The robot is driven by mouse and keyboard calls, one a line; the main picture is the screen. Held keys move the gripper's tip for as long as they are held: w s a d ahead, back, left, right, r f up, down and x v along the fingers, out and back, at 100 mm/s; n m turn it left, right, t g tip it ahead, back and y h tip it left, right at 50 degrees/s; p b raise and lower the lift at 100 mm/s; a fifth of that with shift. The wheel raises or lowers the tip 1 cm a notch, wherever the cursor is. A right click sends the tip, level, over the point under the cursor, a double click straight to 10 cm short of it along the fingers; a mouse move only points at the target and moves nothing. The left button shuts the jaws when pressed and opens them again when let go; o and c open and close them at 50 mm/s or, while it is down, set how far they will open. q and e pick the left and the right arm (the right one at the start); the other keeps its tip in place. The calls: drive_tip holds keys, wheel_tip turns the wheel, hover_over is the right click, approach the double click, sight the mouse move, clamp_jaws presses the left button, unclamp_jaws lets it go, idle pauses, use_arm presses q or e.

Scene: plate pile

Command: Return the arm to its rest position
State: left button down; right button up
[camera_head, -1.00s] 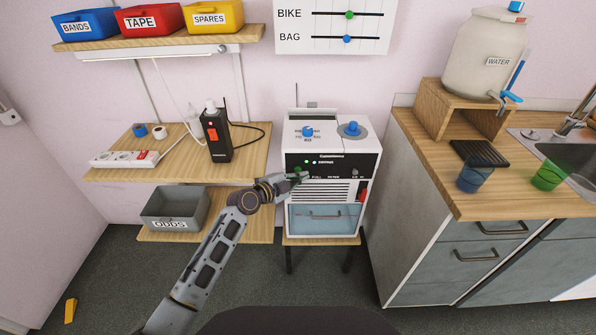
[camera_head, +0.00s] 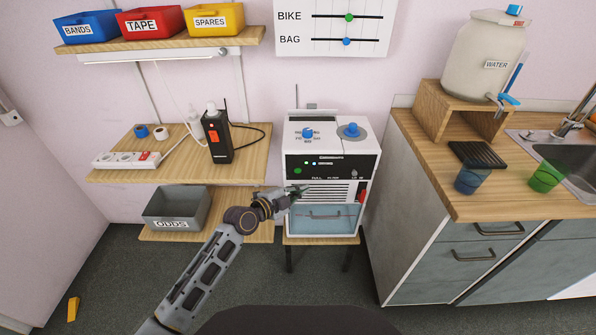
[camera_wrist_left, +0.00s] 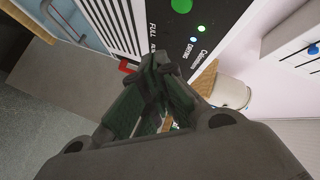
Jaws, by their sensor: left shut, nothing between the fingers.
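My left arm comes in from the lower left in the head view. Its gripper (camera_head: 298,191) is in front of the white machine (camera_head: 322,215), near the left side of its front, just below the dark control panel. In the left wrist view the gripper fingers (camera_wrist_left: 150,92) are together with nothing between them. I cannot tell from these views whether the fingertips touch the machine. My right arm is not in view.
The machine has blue knobs on top and a green button (camera_head: 298,171). A wooden shelf (camera_head: 250,160) with a radio (camera_head: 216,136) is on the left. A counter (camera_head: 440,180) with cups stands right. Grey floor is open below.

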use_arm(q)
drive_tip(key=shift+s, duration=0.25)
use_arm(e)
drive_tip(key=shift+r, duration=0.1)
use_arm(q)
drive_tip(key=shift+f, duration=0.1)
